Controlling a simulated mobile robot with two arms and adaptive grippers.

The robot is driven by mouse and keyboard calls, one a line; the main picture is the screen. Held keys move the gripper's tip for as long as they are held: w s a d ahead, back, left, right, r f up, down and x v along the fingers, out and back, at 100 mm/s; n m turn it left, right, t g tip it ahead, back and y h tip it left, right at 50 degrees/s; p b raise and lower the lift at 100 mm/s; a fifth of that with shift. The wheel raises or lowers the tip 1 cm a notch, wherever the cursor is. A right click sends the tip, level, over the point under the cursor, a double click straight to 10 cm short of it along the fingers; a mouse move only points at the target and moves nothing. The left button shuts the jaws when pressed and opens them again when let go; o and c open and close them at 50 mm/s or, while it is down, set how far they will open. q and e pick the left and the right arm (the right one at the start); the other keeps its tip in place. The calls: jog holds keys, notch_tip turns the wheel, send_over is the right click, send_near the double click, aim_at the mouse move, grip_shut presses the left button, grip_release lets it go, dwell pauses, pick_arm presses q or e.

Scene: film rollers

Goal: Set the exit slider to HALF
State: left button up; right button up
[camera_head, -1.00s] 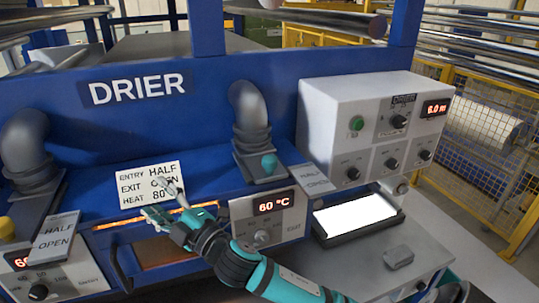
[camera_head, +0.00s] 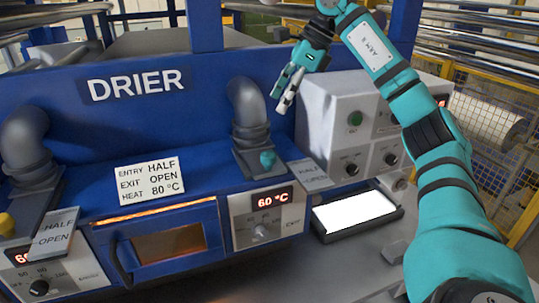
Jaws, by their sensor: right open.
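The exit slider is a dark plate with a teal knob (camera_head: 267,160) at the foot of the right-hand bent duct (camera_head: 250,110). A grey label plate (camera_head: 308,174) beside it reads HALF; any other word on it is not legible. My right gripper (camera_head: 283,97) is open and empty, above and to the right of the knob and clear of it, its fingers pointing down. A white sign (camera_head: 149,180) on the drier reads ENTRY HALF, EXIT OPEN, HEAT 80 °C. My left gripper is out of view.
The control box (camera_head: 330,115) stands close to the right of the duct, partly behind my right arm. The left-hand duct (camera_head: 25,145) has a yellow knob (camera_head: 7,225) and a HALF/OPEN plate (camera_head: 55,234). A bright lit panel (camera_head: 355,211) lies below the box.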

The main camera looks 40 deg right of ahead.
jog(key=s+d, duration=0.2)
jog(key=b, duration=0.3)
send_near(269, 154)
jog(key=shift+h, duration=0.3)
jog(key=p+x, duration=0.1)
jog(key=x, duration=0.9)
jog(key=shift+w+a+f, duration=0.15)
jog(key=shift+w+a, duration=0.05)
jog(key=shift+a, duration=0.05)
grip_shut()
